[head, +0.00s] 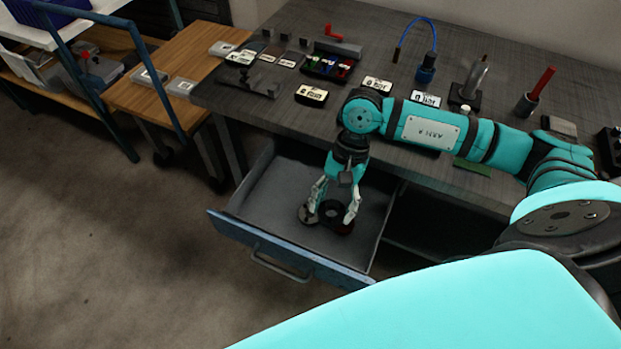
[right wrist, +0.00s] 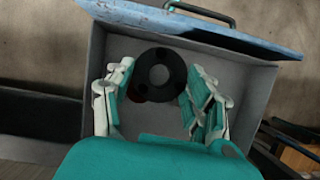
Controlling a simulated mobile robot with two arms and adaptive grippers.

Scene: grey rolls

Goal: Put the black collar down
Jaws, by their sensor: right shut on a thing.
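The black collar (head: 328,220) is a dark ring with a round hole, between the fingers of my right gripper (head: 333,212). In the right wrist view the collar (right wrist: 160,94) lies between the fingertips of the gripper (right wrist: 157,90), its hole facing the camera. The right gripper points down into the open drawer (head: 262,205) and is shut on the collar. I cannot tell whether the collar touches the drawer floor. My left gripper is not in view.
The drawer's blue front (head: 290,252) and its side walls surround the gripper. The dark workbench (head: 250,105) above carries labelled blocks, a black tray (head: 329,68), a blue-tubed fitting (head: 426,70) and a red-handled tool (head: 535,90). The drawer's left part is clear.

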